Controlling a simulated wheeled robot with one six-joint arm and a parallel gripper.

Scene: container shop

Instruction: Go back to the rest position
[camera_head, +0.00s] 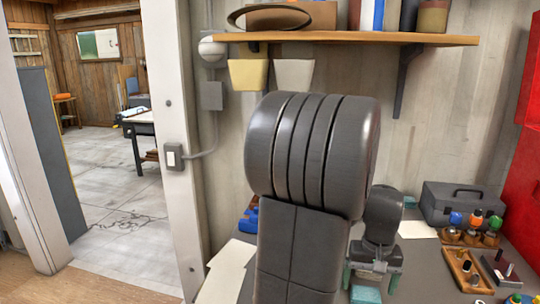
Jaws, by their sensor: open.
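My arm stands large in the middle of the head view and hides part of the bench behind it. My gripper (371,278) points down over the grey workbench, right of the big arm link. Its two greenish fingers are apart, so it is open. I see nothing held between them. A teal piece (365,294) shows low between the fingers; I cannot tell how far below them it lies.
A grey toolbox (462,203) stands at the bench's back. Wooden holders (468,270) with coloured-topped items are at the right, by a red cabinet (528,180). A wooden shelf (440,39) hangs above. An open doorway is at left, with free floor (120,215).

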